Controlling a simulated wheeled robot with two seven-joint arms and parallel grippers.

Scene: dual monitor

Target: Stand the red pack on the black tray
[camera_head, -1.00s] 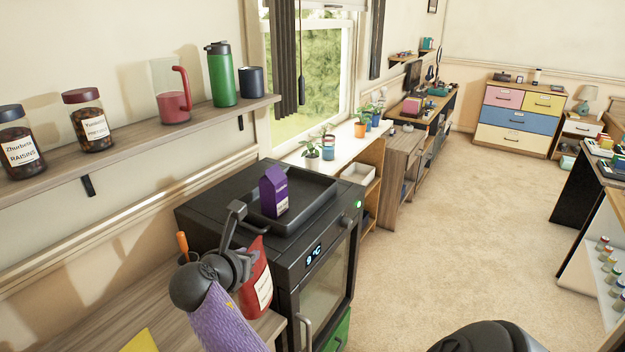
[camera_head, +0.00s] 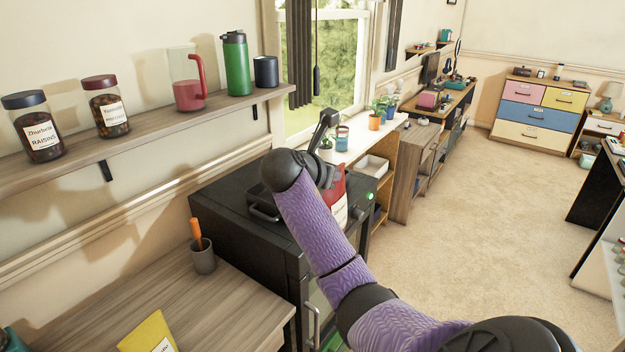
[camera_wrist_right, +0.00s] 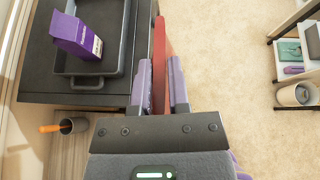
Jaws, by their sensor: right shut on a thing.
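The red pack (camera_head: 339,205) is held in my right gripper (camera_head: 322,168), whose fingers are partly hidden behind my arm in the head view. In the right wrist view the red pack (camera_wrist_right: 158,50) shows as a thin red edge between the two fingers (camera_wrist_right: 161,85). It is just right of the black tray (camera_wrist_right: 113,45), apart from it in that picture; its height above the tray is hard to tell. The black tray (camera_head: 263,211) lies on the black appliance and is mostly hidden by my arm. My left gripper is out of view.
A purple carton (camera_wrist_right: 76,34) stands in the tray's left part; the tray's right part is bare. The black appliance (camera_head: 235,235) has a wooden counter beside it with a grey cup (camera_head: 203,258) and a yellow pack (camera_head: 150,335). A wall shelf (camera_head: 150,125) holds jars and bottles.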

